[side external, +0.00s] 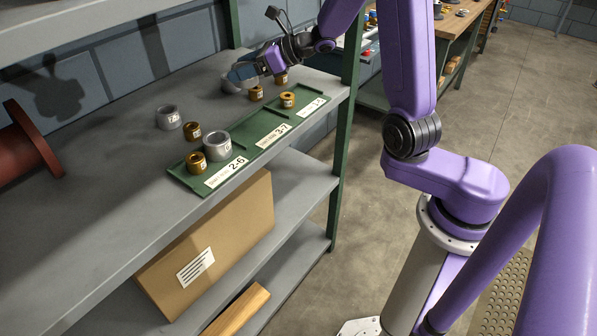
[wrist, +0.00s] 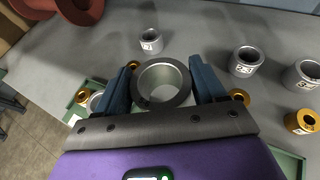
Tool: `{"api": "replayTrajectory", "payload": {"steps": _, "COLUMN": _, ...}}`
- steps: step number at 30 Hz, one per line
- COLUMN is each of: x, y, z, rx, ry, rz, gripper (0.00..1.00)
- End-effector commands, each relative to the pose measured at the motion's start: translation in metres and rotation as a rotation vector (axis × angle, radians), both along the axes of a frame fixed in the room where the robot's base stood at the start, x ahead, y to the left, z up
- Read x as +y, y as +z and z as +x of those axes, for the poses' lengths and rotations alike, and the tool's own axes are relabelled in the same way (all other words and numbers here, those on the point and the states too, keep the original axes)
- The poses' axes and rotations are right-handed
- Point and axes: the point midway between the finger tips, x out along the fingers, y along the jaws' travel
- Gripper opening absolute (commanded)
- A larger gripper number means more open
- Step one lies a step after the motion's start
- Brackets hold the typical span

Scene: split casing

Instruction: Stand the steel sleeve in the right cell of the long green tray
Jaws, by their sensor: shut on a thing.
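My gripper (side external: 243,73) is shut on a steel sleeve (wrist: 160,101). In the wrist view the thick grey ring sits between the two blue fingers, its open end facing the camera. In the side view my gripper is above the shelf, behind the right part of the long green tray (side external: 250,127), and the fingers mostly hide the sleeve. A brass sleeve (side external: 288,99) stands toward the tray's right cell. The left cell holds a larger steel sleeve (side external: 216,145) and a brass sleeve (side external: 196,163). The middle cell looks empty.
A steel sleeve (side external: 168,117) and a brass one (side external: 192,131) stand on the shelf behind the tray's left end. Brass sleeves (side external: 256,93) (side external: 281,78) stand close to my gripper. A green shelf post (side external: 350,50) rises past the tray's right end.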

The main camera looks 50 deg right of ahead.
Motion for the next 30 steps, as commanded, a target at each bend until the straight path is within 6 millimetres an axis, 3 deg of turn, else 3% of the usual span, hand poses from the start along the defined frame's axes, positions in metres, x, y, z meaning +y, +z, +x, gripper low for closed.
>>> {"api": "replayTrajectory", "payload": {"steps": 30, "x": 0.012, "y": -0.009, "z": -0.102, "rx": -0.011, "ry": -0.187, "rz": 0.004, "gripper": 0.14}}
